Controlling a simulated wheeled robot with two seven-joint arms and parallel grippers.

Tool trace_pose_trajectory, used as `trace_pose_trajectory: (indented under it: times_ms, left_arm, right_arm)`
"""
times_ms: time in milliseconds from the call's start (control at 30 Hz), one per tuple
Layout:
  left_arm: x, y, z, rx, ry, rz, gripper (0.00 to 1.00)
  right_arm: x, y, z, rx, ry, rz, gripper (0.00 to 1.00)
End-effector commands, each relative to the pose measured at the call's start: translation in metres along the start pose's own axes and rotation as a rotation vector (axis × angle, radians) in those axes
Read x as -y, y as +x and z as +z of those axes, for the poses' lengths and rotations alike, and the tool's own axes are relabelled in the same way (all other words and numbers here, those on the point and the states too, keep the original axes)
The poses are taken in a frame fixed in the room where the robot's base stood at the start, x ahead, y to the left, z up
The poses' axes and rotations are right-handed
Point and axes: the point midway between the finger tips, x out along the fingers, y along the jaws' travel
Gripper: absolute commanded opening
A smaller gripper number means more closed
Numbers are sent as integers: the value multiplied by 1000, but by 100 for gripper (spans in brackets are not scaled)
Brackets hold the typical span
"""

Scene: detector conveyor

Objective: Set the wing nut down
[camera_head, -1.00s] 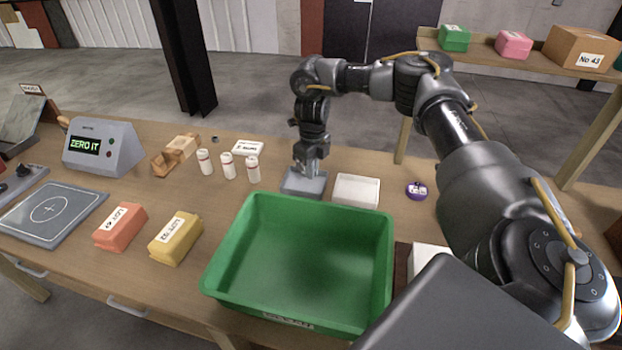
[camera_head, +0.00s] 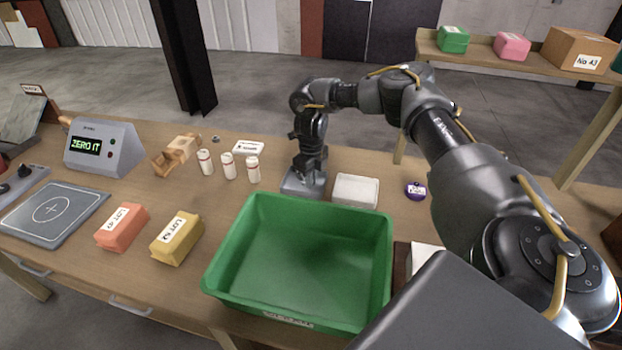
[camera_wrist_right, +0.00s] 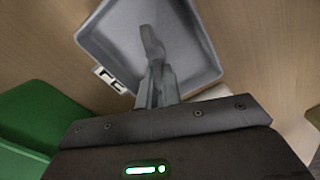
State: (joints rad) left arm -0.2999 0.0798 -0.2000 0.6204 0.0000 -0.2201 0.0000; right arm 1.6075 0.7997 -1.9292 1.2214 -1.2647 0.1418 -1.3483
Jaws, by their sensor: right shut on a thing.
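My right gripper (camera_head: 304,178) points down into the small grey tray (camera_head: 289,188), left of the white tray. In the right wrist view its narrow fingers (camera_wrist_right: 155,88) are shut on a grey piece, the wing nut (camera_wrist_right: 151,45), which sticks out past the fingertips over the floor of the grey tray (camera_wrist_right: 205,62). I cannot tell whether the wing nut touches the tray floor. In the head view the wing nut is hidden by the gripper. My left gripper is not in view.
A green bin (camera_head: 300,262) stands just in front of the grey tray. Several white bottles (camera_head: 228,166) stand to the left.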

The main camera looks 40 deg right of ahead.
Motion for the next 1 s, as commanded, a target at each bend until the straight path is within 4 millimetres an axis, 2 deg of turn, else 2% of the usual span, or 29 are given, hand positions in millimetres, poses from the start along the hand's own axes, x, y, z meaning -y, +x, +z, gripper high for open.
trace_pose_trajectory:
  times_ms: [33, 67, 200, 467, 600, 767, 1000]
  left_arm:
    - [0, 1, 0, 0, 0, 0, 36]
    - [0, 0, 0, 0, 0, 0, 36]
    - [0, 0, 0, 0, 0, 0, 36]
    - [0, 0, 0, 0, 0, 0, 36]
    - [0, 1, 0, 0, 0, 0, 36]
    - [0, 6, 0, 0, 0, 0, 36]
    - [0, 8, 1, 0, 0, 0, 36]
  right_arm:
    - [0, 2, 0, -1, 0, 0, 0]
    - [0, 2, 0, 0, 0, 0, 9]
    - [0, 2, 0, 0, 0, 0, 28]
    - [0, 1, 0, 0, 0, 0, 28]
    - [0, -6, 1, 2, 0, -1, 28]
    - [0, -33, 1, 5, 0, -1, 28]
    - [0, -87, 1, 4, -1, -2, 28]
